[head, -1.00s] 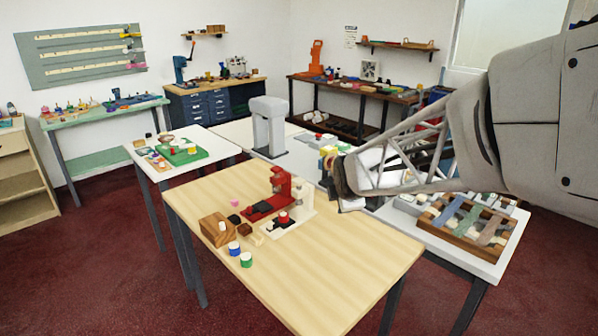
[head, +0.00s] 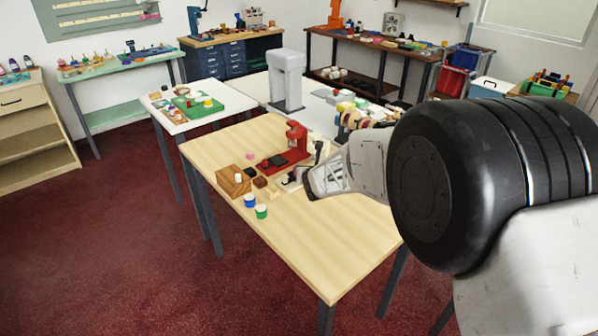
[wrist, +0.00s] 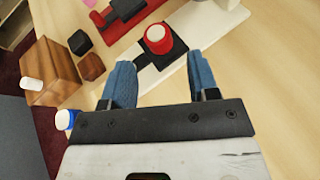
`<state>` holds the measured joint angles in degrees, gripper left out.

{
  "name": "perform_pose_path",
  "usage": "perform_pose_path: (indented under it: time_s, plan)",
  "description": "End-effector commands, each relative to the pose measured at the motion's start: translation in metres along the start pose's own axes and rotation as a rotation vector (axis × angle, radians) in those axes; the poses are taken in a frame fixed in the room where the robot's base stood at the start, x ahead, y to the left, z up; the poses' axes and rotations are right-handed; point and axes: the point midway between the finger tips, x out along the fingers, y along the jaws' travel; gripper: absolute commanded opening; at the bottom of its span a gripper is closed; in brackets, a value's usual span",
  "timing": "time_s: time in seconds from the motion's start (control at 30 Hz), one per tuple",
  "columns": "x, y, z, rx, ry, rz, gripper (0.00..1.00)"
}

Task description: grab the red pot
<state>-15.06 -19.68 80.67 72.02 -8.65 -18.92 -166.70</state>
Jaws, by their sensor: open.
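The red pot (wrist: 158,38), with a white top, stands upright on a black pad of a white stand (wrist: 180,57) in the wrist view. My gripper (wrist: 160,62) is open and empty, its two blue fingers apart. In that picture the pot shows just beyond the fingertips, roughly centred between them, and is not gripped. In the head view my gripper (head: 294,180) is low over the light wooden table (head: 310,235), and I cannot make out the pot behind it.
A red press-like device (head: 296,136) stands behind the gripper. A wooden block (head: 233,182), a blue pot (head: 250,200) and a green pot (head: 261,212) sit to the left. The table's front part is clear.

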Motion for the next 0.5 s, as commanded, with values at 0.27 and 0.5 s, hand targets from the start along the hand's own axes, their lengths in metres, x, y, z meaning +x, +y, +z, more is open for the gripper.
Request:
perform_pose_path:
  time_s: [0.27,0.5]
  plan:
    - [0.0134,0.0072,-0.0128,-0.109,-0.031,0.017,0.55]
    - [0.0133,0.0071,-0.0129,-0.108,-0.031,0.017,0.55]
